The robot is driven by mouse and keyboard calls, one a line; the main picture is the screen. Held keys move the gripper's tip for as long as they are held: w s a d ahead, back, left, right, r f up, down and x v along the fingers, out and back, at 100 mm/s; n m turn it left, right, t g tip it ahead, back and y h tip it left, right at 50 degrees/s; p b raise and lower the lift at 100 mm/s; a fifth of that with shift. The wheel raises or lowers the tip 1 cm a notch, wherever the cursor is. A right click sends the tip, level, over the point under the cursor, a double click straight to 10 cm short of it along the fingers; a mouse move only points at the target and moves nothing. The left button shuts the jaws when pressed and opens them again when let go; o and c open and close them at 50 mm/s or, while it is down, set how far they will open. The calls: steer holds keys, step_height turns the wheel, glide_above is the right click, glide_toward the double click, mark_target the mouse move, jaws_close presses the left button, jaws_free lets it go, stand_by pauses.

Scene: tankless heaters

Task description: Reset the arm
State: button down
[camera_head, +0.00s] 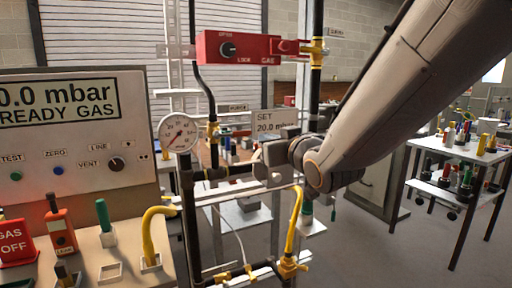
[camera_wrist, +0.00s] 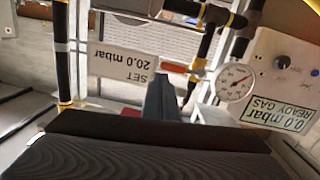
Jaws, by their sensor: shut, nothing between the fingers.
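My arm comes in from the upper right of the head view and ends near the middle, in front of the pipework. My gripper (camera_wrist: 161,88) shows in the wrist view as dark fingers closed together, with nothing between them. In the head view its fingers are hard to make out behind the wrist. Past the fingertips, the wrist view shows, upside down, the "SET 20.0 mbar" plate (camera_wrist: 122,66) and the round pressure gauge (camera_wrist: 236,82). I cannot tell whether the gripper touches anything.
The gauge (camera_head: 178,133) and a red "GAS" lock box (camera_head: 245,48) are on black pipes with yellow fittings. A panel (camera_head: 85,130) reading "0.0 mbar READY GAS" stands left, above a bench with tools. A cart (camera_head: 455,152) stands right, with open floor before it.

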steer(key=s+d+f+m+g+h, duration=0.25)
steer(key=s+d+f+g, duration=0.2)
steer(key=f, duration=0.55)
steer(key=s+d+f+m+g+h, duration=0.1)
steer(key=s+d+f+g+h, duration=0.2)
steer(key=d+f, duration=0.45)
steer(key=s+d+f+m+g, duration=0.1)
steer(key=s+f+g, duration=0.3)
steer(key=s, duration=0.5)
steer(key=s+d+f+g, duration=0.2)
steer(key=s+f+g, duration=0.2)
steer(key=s, duration=0.5)
step_height(320, 180, down, 3)
steer(key=shift+d+r+m+h, duration=0.15)
steer(key=shift+d+m+h, duration=0.2)
steer(key=shift+d+h, duration=0.1)
steer(key=shift+a+g, duration=0.15)
steer(key=shift+g, duration=0.1)
